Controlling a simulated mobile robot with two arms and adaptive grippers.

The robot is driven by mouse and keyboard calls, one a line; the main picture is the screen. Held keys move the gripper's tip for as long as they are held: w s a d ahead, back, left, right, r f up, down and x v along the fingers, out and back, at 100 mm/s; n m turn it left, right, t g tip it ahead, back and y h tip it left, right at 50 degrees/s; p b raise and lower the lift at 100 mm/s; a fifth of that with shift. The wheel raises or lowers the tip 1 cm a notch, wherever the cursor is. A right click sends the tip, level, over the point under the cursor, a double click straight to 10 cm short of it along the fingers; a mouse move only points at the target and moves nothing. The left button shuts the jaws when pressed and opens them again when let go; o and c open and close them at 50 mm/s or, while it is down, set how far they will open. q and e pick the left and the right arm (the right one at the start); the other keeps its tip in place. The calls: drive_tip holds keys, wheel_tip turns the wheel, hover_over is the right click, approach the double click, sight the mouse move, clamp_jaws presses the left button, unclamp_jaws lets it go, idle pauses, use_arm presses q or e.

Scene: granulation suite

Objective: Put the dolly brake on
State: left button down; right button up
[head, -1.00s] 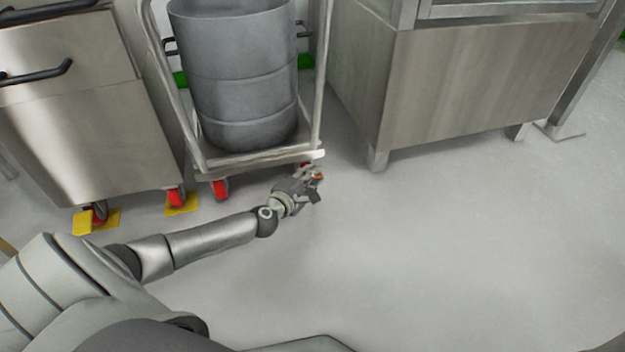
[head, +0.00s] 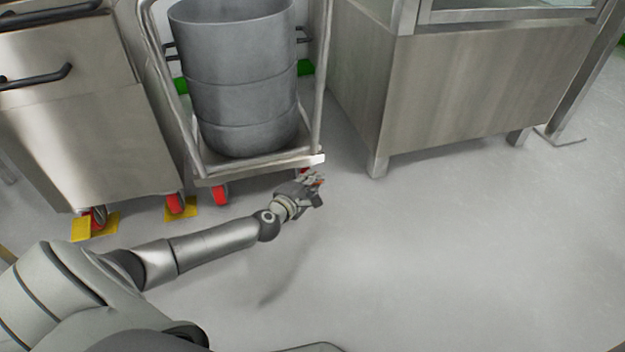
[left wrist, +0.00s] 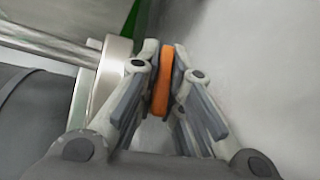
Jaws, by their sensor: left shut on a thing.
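The dolly (head: 258,168) is a pale metal platform with upright tube rails, standing left of centre in the head view. It carries a grey ribbed drum and rests on red casters, one of which (head: 220,194) shows at its front left. My left gripper (head: 318,184) is low at the dolly's front right corner. In the left wrist view its fingers (left wrist: 165,88) are shut on an orange pedal (left wrist: 162,80), which looks like the brake pedal. The caster by that corner is mostly hidden behind the gripper. My right gripper is not in view.
A steel cabinet (head: 90,130) on red casters with yellow floor blocks (head: 95,227) stands left of the dolly. A larger steel unit (head: 455,95) on legs stands to the right. The floor in front (head: 420,250) is clear.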

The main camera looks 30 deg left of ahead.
use_arm(q)
drive_tip(key=shift+f, duration=0.15)
drive_tip(key=shift+s+f+m+t, duration=0.1)
drive_tip(key=shift+f+m+t, duration=0.2)
drive_tip(key=shift+m+t, duration=0.3)
drive_tip(key=shift+d+f+m+t, duration=0.1)
drive_tip(key=shift+f+m+t, duration=0.35)
drive_tip(key=shift+m+t, duration=0.45)
drive_tip(key=shift+f+m+t, duration=0.35)
drive_tip(key=shift+m+t, duration=0.45)
drive_tip(key=shift+m, duration=0.1)
drive_tip(key=c, duration=1.8)
unclamp_jaws()
drive_tip(key=shift+c, duration=0.2)
drive_tip(key=shift+r, duration=0.15)
